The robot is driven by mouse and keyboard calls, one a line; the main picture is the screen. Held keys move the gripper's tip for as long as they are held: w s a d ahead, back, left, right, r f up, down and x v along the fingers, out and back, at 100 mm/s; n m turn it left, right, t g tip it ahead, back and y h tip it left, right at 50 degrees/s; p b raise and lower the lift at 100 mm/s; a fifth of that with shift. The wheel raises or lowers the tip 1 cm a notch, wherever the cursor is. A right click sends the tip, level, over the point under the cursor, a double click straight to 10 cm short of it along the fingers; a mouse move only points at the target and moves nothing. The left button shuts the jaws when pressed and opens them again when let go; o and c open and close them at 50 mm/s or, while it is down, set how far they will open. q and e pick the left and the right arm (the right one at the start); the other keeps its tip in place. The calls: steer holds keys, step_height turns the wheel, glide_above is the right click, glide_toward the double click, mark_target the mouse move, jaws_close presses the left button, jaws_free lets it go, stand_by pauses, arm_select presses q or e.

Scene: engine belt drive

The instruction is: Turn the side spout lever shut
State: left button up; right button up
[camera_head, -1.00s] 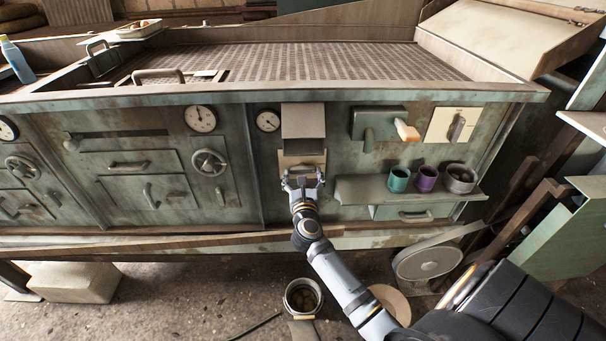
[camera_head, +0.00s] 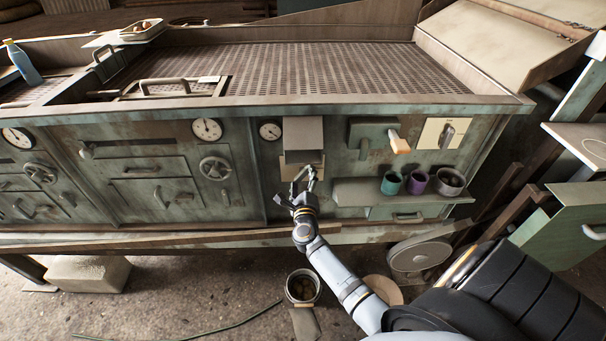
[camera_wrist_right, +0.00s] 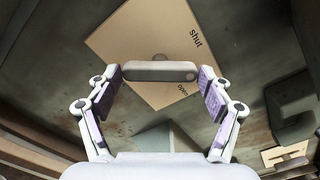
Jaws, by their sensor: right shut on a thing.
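The side spout lever (camera_wrist_right: 160,71) is a pale grey bar on a tan plate (camera_wrist_right: 130,35) in the right wrist view. The plate reads "shut" at its upper right and "open" lower down. The lever's right end lies between the two words, covering neither. My right gripper (camera_wrist_right: 160,74) is shut on the lever, with one finger at each end of the bar. In the head view the right gripper (camera_head: 304,183) is just below the spout hood (camera_head: 303,133), in front of the plate (camera_head: 291,171). The lever is mostly hidden there. My left gripper is not in view.
Right of the spout, a shelf (camera_head: 350,191) holds a teal cup (camera_head: 391,184), a purple cup (camera_head: 417,182) and a grey pot (camera_head: 450,182). A tan-handled lever (camera_head: 399,142) and a knob plate (camera_head: 432,133) are above. A bucket (camera_head: 303,286) stands on the floor below.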

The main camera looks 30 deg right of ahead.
steer(key=n+p, duration=0.3)
steer(key=n, duration=0.1)
steer(key=shift+r, duration=0.15)
steer(key=shift+n+p, duration=0.75)
steer(key=shift+n, duration=0.85)
steer(key=shift+f, duration=0.2)
steer(key=o, duration=1.1)
steer(key=v, duration=1.2)
